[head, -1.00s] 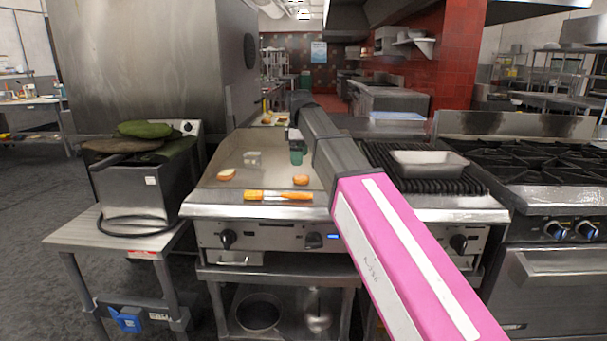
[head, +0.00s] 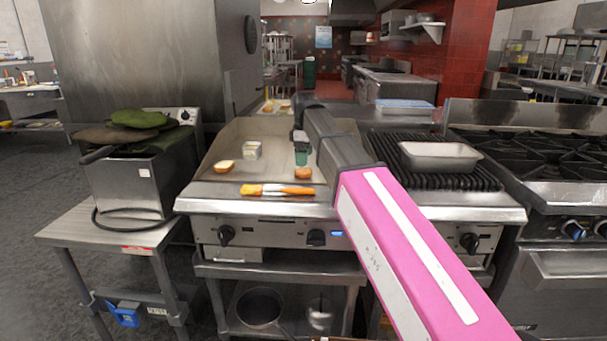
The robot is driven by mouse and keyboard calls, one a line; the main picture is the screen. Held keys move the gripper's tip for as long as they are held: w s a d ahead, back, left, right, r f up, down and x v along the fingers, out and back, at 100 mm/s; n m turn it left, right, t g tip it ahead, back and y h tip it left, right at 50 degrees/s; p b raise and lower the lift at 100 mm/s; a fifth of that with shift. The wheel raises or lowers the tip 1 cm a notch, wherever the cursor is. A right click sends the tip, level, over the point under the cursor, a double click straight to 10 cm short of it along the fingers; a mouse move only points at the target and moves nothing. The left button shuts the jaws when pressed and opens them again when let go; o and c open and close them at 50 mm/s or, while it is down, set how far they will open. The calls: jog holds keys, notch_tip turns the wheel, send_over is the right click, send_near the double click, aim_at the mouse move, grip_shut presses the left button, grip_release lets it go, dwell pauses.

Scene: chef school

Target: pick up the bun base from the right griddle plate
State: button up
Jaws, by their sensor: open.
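Two small bun pieces lie on the flat griddle plate (head: 270,143). One bun piece (head: 303,173) is at the right, near the front edge. The other bun piece (head: 224,166) is at the left, with a pale face showing. At this size I cannot tell for sure which one is the base. My gripper (head: 302,161) hangs down from my arm, with greenish fingers. It is open, and in the picture its tips are just above the right bun piece. No contact can be made out. My arm hides the griddle's right edge.
A brush with an orange handle (head: 292,190) lies along the griddle's front edge. A small pale container (head: 252,150) stands between the buns, farther back. To the right, a metal tray (head: 440,156) sits on a ribbed grill. A fryer (head: 130,180) stands left.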

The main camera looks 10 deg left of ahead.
aim_at(305, 170)
jog(key=shift+s+d+f, duration=0.1)
jog(key=shift+d+f, duration=0.05)
jog(key=shift+f, duration=2.6)
jog(key=c, duration=1.1)
jog(key=shift+o, duration=0.2)
jog(key=shift+r, duration=0.15)
